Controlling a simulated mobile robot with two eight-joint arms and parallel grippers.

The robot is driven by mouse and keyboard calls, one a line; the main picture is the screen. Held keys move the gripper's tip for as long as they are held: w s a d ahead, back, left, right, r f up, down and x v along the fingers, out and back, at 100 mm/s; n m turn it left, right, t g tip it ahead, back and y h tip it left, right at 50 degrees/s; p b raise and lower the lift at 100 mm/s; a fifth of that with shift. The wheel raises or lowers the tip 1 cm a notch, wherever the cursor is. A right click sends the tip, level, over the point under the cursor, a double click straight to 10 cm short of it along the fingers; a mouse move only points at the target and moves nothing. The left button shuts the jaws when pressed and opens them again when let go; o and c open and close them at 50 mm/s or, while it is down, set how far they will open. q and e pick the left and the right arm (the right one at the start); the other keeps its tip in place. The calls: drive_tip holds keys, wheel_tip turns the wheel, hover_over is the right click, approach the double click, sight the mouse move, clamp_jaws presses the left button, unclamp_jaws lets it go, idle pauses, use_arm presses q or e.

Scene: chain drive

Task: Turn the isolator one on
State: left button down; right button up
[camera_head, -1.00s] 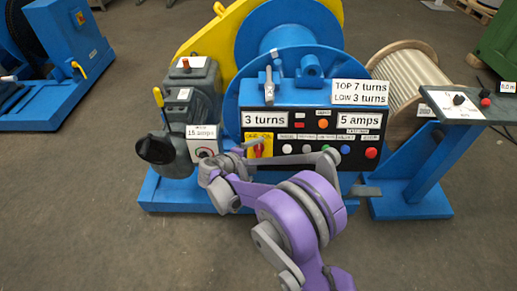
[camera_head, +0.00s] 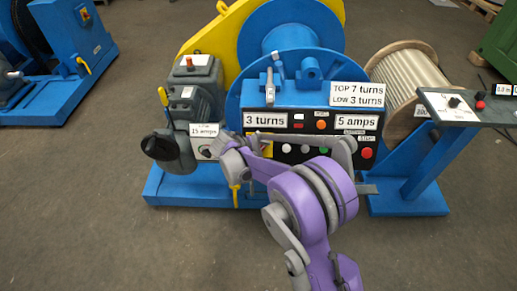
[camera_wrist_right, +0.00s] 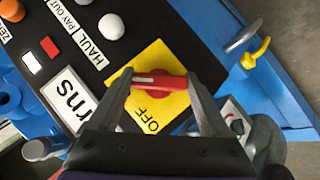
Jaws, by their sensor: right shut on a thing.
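The isolator's red handle (camera_wrist_right: 160,83) sits on a yellow plate (camera_wrist_right: 170,60) in the right wrist view. The handle lies across the picture, with a pale mark near its left end. The word OFF shows on the plate below it; any ON label is covered or unreadable. My right gripper (camera_wrist_right: 158,86) is shut on the red handle, one finger at each end. In the head view my right gripper (camera_head: 258,140) is at the left end of the black panel (camera_head: 310,140) and hides most of the isolator. My left gripper is not in view.
A grey motor (camera_head: 190,100) with a black knob stands left of the panel. A yellow hook (camera_head: 235,195) hangs below my wrist. White, green and red buttons lie right of the isolator. A pedestal box (camera_head: 450,105) stands to the right. Open floor lies in front.

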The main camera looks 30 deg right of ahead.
idle(0.4)
drive_tip(key=o, duration=1.2)
drive_tip(key=p+v, duration=0.1)
drive_tip(key=v, duration=1)
drive_tip(key=shift+d+p, duration=0.1)
drive_tip(key=shift+p, duration=0.2)
